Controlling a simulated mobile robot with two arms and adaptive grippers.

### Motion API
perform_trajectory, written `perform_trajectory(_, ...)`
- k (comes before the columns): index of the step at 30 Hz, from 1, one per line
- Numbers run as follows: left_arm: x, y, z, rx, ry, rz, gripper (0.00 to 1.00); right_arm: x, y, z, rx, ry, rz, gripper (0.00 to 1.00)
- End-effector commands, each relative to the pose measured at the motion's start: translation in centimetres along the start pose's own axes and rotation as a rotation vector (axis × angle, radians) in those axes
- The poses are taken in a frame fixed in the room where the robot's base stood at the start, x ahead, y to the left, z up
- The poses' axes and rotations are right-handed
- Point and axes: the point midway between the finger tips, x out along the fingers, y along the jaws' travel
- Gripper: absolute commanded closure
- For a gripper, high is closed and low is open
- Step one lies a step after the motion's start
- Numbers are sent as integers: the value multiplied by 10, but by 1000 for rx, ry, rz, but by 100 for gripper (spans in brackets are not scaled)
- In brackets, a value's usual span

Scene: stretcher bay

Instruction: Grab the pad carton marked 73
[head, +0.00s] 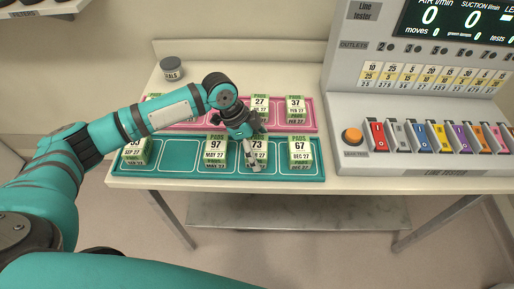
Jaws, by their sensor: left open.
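The pad carton marked 73 (261,152) stands in the front teal tray (181,176), between the cartons marked 97 (215,150) and 67 (300,150). It is white with green bands, and its upper left part is hidden by my gripper. My left gripper (250,158) reaches down over it from above and is open. Its fingers overlap the carton's left side in the head view; I cannot tell whether they touch it. My right gripper is not in view.
A pink tray (312,128) behind holds cartons marked 27 (260,107) and 37 (295,108). A grey-lidded jar (172,69) stands at the back left. The line tester (420,165) with coloured blocks fills the right side. Some teal tray compartments are empty.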

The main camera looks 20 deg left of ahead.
Motion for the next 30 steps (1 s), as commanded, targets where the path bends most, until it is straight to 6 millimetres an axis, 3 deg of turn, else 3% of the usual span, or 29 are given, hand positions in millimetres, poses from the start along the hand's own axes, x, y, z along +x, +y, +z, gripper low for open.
perform_trajectory(7,1,0,0,0,-1,-1,3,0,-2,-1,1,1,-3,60)
perform_trajectory(20,1,0,0,0,0,0,58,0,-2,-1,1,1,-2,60)
perform_trajectory(30,-1,-1,-1,0,1,-2,58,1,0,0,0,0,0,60)
